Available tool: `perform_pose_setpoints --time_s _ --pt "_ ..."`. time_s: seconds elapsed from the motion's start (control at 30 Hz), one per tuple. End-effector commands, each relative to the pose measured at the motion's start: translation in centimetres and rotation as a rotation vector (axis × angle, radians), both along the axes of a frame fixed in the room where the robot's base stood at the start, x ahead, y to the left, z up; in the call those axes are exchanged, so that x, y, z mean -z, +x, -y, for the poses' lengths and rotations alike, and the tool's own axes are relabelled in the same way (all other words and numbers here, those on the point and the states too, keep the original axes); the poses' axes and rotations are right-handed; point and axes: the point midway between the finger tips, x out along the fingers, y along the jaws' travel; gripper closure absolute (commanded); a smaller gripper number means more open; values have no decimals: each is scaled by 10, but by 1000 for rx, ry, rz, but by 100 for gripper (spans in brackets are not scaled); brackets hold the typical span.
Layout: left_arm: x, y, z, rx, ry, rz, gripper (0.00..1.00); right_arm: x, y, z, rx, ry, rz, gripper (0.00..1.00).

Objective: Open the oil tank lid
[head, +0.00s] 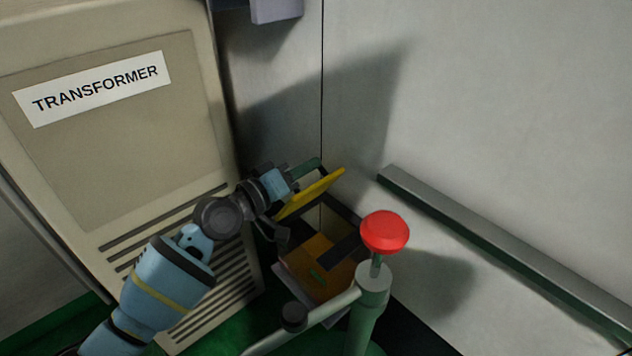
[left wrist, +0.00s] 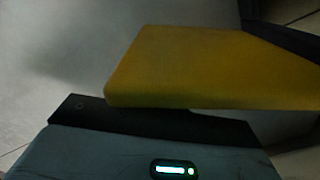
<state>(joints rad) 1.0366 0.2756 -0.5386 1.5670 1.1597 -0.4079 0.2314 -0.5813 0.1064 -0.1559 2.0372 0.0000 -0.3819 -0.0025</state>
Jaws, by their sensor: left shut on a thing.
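The yellow oil tank lid (head: 318,190) stands tilted up above the tank at the centre of the head view. The tank (head: 298,283) is a low box in the corner, with an orange-brown inside partly showing under the lid. My left gripper (head: 293,181) is at the lid's left side, shut on the lid; the exact contact is hard to see. In the left wrist view the yellow lid (left wrist: 205,70) fills the upper right, just beyond a dark finger of my gripper (left wrist: 150,120). My right gripper is not in view.
A red mushroom knob (head: 385,232) on a grey-green post (head: 372,300) stands in front and to the right of the tank. A beige transformer cabinet (head: 125,150) is close on the left. A grey wall with a metal rail (head: 500,250) bounds the right.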

Motion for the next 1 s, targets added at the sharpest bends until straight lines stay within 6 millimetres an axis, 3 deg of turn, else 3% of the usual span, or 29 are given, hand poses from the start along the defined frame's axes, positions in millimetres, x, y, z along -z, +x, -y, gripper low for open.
perform_pose_setpoints --time_s 0.53,1.0 --pt "7 40 -41 -5 -341 -340 100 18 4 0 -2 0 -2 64" --pt "16 54 -55 -4 -473 -475 100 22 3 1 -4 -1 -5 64"
